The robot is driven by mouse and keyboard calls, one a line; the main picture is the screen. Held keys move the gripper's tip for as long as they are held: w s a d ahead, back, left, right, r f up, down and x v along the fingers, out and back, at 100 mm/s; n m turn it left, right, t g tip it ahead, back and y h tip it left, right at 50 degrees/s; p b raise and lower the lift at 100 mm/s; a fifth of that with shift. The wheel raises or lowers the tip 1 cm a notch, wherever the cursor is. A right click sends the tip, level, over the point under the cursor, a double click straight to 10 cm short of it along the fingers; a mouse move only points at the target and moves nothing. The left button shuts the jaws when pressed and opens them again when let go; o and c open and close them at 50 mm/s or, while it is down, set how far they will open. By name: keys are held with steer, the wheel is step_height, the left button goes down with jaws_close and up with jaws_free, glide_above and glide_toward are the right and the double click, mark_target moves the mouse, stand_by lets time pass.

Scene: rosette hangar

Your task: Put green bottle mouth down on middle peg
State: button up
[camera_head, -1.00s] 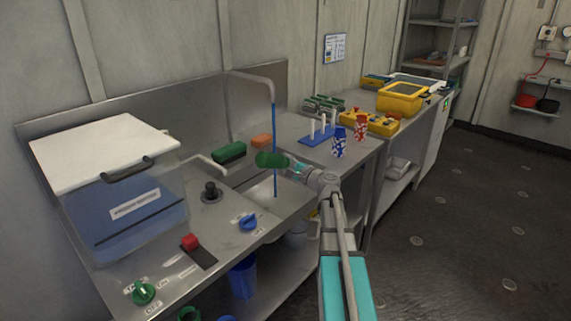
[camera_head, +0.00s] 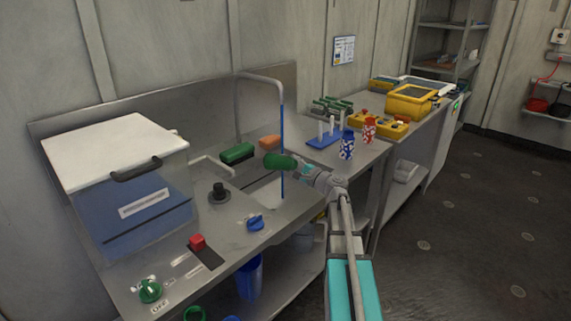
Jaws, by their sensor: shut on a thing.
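The green bottle (camera_head: 278,161) lies roughly level, pointing left, at the end of my arm above the sink. My gripper (camera_head: 298,167) is shut on its right end; the fingers are small and partly hidden. The peg rack (camera_head: 319,143), a blue base with several upright white pegs, stands on the counter behind and to the right of the bottle. The middle peg (camera_head: 331,126) looks bare. The bottle overlaps a thin blue vertical stream (camera_head: 282,125) under the tap; I cannot tell whether they touch.
A tall bent tap (camera_head: 262,77) rises behind the sink (camera_head: 266,194). A blue-white patterned cup (camera_head: 347,146) and a red-white one (camera_head: 369,130) stand right of the rack. A green brush-like block (camera_head: 237,153) and an orange block (camera_head: 270,142) lie behind.

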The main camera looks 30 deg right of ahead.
step_height(320, 180, up, 32)
steer(key=p, duration=3.2)
steer(key=shift+r, duration=0.2)
steer(key=shift+d, duration=0.1)
